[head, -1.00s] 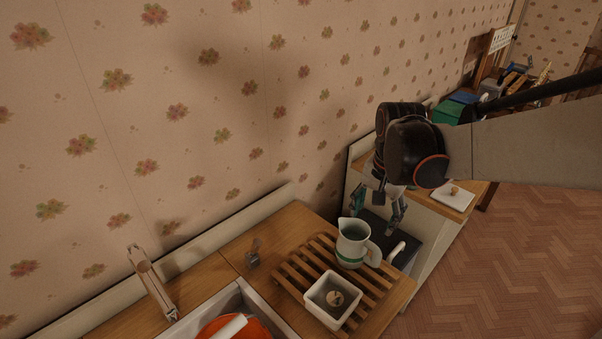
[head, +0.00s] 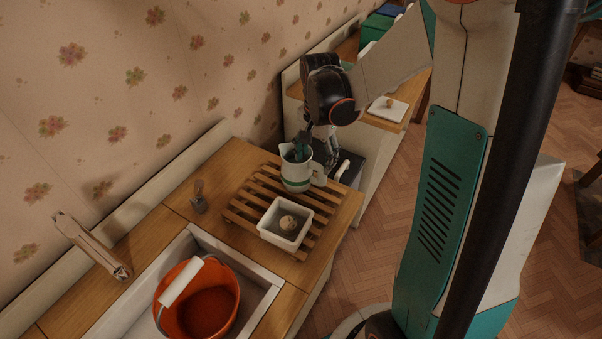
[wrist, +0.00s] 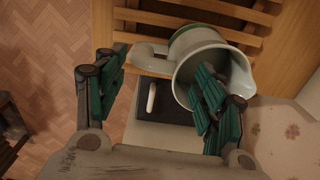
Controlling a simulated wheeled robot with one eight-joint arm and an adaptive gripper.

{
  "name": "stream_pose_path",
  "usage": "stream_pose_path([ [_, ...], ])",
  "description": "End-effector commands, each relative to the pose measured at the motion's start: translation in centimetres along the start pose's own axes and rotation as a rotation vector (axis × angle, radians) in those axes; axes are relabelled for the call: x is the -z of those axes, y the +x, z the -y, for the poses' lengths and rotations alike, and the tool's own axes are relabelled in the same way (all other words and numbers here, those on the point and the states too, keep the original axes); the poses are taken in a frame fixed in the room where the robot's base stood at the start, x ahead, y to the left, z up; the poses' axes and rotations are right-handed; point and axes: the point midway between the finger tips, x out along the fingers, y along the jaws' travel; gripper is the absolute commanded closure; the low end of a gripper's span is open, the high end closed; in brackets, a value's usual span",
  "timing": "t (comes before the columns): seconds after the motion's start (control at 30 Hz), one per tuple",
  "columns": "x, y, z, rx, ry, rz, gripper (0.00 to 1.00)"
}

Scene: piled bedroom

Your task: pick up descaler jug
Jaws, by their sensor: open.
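The descaler jug (head: 297,172) is a pale jug with a green band, a spout and a side handle. It stands upright on the slatted wooden rack, near its back corner. In the wrist view the jug (wrist: 182,58) is seen from above with its mouth open toward me and its handle to the left. My gripper (head: 318,153) is open at the jug. In the wrist view my gripper (wrist: 160,95) has one teal finger over or inside the jug's mouth and the other left of the handle. I cannot tell whether either finger touches it.
A white square dish (head: 285,224) with a small round item sits on the rack (head: 240,215) in front of the jug. An orange bucket (head: 205,305) stands in the sink (head: 262,284). A dark-topped surface (head: 349,170) lies beyond the counter. A white board (head: 388,108) lies farther back.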

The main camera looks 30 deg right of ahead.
Motion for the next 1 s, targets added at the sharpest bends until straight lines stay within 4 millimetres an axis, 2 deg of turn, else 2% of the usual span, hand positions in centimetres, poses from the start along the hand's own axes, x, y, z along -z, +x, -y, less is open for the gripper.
stream_pose_path([
  [0.17,-0.1,1.2,-0.2,0.000,0.000,0.000,0.36],
  [0.43,-0.3,5.0,-0.7,0.000,0.000,0.000,0.36],
  [0.7,-0.3,5.2,-0.7,0.000,0.000,0.000,0.36],
  [0.77,-0.3,5.2,-0.7,0.000,0.000,0.000,0.47],
  [0.9,-0.3,5.2,-0.8,0.000,0.000,0.000,0.79],
  [1.0,-0.3,5.2,-0.8,0.000,0.000,0.000,0.98],
])
